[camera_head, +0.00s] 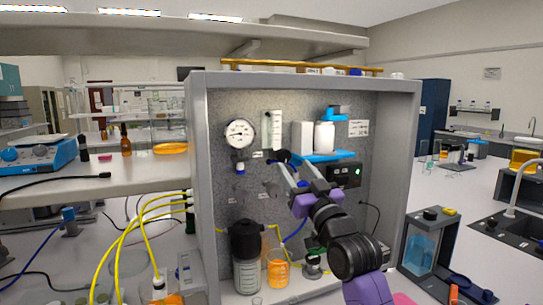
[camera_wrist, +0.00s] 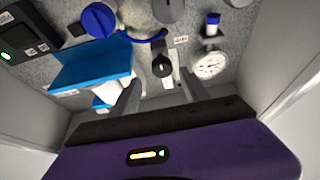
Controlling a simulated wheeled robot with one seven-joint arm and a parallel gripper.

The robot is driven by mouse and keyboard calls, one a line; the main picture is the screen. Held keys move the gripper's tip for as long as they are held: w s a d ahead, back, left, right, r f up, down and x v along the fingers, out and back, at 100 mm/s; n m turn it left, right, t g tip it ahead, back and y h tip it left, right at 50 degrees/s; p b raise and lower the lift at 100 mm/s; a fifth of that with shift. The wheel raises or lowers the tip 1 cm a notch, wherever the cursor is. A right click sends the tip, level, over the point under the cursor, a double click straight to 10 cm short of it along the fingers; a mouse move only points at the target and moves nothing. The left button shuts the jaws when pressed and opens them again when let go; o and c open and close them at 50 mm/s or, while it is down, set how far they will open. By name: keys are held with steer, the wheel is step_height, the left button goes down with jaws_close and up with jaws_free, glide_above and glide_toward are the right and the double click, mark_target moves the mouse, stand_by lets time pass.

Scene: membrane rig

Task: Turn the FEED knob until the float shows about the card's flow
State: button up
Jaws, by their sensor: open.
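A black knob (camera_head: 283,156) with a pale pointer line is on the grey panel, just below the upright flow tube (camera_head: 275,130). It also shows in the wrist view (camera_wrist: 161,66), which looks upside down. Its label is too small to read; I take it as the FEED knob. My gripper (camera_head: 289,162) is open in front of the panel. In the wrist view its fingertips (camera_wrist: 160,78) stand either side of the knob, with a gap on each side; contact cannot be seen. The float's height cannot be read. A white card (camera_head: 358,128) is at upper right, its writing illegible.
A round gauge (camera_head: 239,133) is left of the tube. A blue shelf (camera_wrist: 92,72) with white cylinders sits close beside my fingers. Grey knobs (camera_head: 269,188) are lower on the panel. A dark-topped vessel (camera_head: 246,250) and an orange beaker (camera_head: 277,270) stand below.

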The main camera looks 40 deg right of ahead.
mark_target(285, 157)
steer(key=x, duration=0.2)
steer(key=p+x, duration=0.1)
steer(key=x, duration=0.3)
steer(key=shift+w+a+p, duration=0.15)
steer(key=shift+a+p, duration=0.1)
steer(key=shift+p, duration=0.15)
steer(key=shift+w+d+r, duration=0.2)
steer(key=shift+w, duration=0.25)
jaws_close()
